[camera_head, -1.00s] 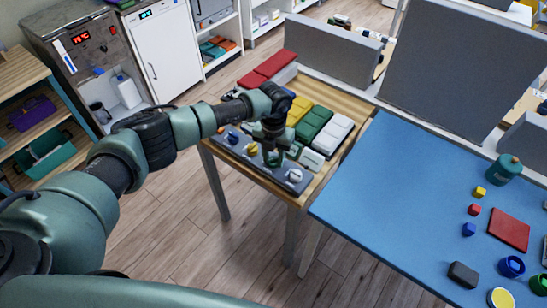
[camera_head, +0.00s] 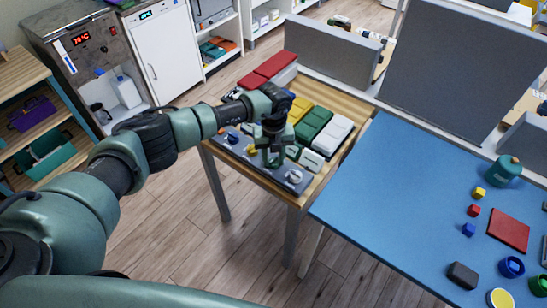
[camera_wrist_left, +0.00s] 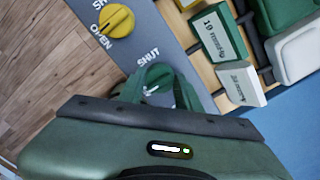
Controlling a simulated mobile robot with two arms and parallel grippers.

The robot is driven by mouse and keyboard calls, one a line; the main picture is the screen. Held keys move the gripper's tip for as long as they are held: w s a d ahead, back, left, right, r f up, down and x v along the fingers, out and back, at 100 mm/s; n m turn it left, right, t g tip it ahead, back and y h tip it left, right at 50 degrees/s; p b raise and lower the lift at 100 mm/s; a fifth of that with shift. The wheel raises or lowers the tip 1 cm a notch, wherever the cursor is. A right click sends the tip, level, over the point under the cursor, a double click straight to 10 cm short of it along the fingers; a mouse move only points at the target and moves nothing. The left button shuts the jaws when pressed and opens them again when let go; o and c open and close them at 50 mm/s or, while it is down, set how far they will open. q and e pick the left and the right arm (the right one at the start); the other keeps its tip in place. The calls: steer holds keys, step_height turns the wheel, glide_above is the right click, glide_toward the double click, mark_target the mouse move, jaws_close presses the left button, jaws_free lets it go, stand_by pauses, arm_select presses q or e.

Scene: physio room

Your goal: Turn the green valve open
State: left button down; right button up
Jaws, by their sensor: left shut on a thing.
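A grey valve panel lies along the front edge of the wooden table, with a row of coloured knobs. The green valve (camera_wrist_left: 158,82) shows in the left wrist view, between the fingers, below a printed "SHUT". It has a pale mark on its face. My left gripper (camera_head: 273,157) points down at the panel and is shut on the green valve, which it mostly hides in the head view. A yellow valve (camera_wrist_left: 117,21) is beside it, with "OPEN" printed near. A white valve (camera_head: 294,176) is at the panel's right end. My right gripper is not in view.
Green (camera_head: 313,124) and white (camera_head: 333,135) weights lie on the table just behind the panel. Small labelled blocks, one green (camera_wrist_left: 218,33) and one white (camera_wrist_left: 241,84), stand close to the gripper. A blue-topped table (camera_head: 370,200) adjoins on the right.

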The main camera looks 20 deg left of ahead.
mark_target(274, 159)
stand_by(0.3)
arm_select(q)
steer(key=c, duration=1)
jaws_free()
steer(key=shift+r, duration=0.1)
step_height(274, 159, up, 8)
steer(key=shift+f+b, duration=0.15)
steer(key=shift+b, duration=0.75)
